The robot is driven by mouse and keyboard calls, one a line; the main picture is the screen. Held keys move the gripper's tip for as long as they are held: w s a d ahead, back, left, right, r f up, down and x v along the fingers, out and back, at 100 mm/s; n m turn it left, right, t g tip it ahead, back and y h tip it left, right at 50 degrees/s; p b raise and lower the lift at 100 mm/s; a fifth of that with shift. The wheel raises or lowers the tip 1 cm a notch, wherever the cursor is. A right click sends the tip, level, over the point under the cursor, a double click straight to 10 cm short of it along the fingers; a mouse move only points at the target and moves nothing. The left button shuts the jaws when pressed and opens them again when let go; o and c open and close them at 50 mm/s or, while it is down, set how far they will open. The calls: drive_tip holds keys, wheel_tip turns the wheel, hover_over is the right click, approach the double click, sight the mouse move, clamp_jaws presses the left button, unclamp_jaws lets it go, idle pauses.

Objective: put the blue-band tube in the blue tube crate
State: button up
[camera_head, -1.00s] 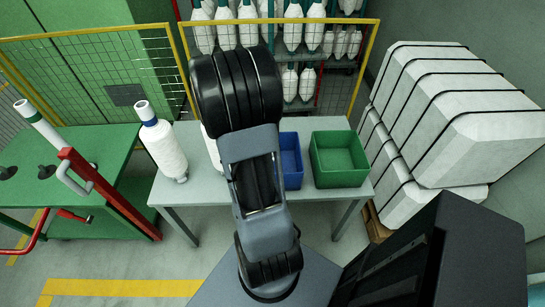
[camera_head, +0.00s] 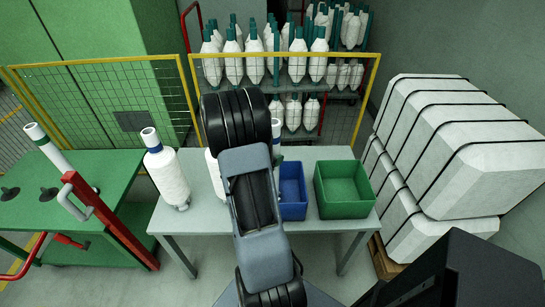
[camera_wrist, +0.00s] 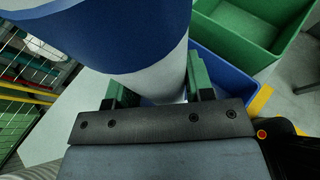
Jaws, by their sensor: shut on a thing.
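The blue-band tube (camera_wrist: 165,78) fills the upper middle of the wrist view, white with a wide blue band. My gripper (camera_wrist: 157,84) is shut on its white part with green fingers on both sides. In the head view a small part of the tube (camera_head: 276,125) shows to the right of my arm, which hides my gripper. The blue tube crate (camera_head: 293,209) stands on the grey table, partly behind my arm. Its blue wall also shows in the wrist view (camera_wrist: 226,75), behind and below the tube. I cannot tell whether the tube's lower end is inside it.
A green crate (camera_head: 346,209) stands right beside the blue one. A yarn bobbin (camera_head: 168,176) stands on the table (camera_head: 205,200) at left; another is partly hidden by my arm. A green cart (camera_head: 85,220), a yellow fence (camera_head: 190,80) and strapped bales (camera_head: 450,150) surround the table.

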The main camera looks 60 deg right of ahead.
drive_tip(key=shift+f, duration=0.15)
drive_tip(key=o, duration=1.3)
drive_tip(key=a+r+m+t+y, duration=0.2)
drive_tip(key=a+r+m+y, duration=0.2)
drive_tip(key=a, duration=0.8)
drive_tip(key=a+r+m+t+y, duration=0.1)
drive_tip(key=a+r+m+y, duration=0.3)
drive_tip(key=a, duration=0.9)
drive_tip(key=a+r+m+t+y, duration=0.2)
drive_tip(key=a+r+m+y, duration=0.2)
drive_tip(key=a+m, duration=0.4)
drive_tip(key=a+y, duration=0.1)
drive_tip(key=a, duration=0.3)
drive_tip(key=shift+s+a+t+y, duration=0.15)
drive_tip(key=shift+a+t+y, duration=0.15)
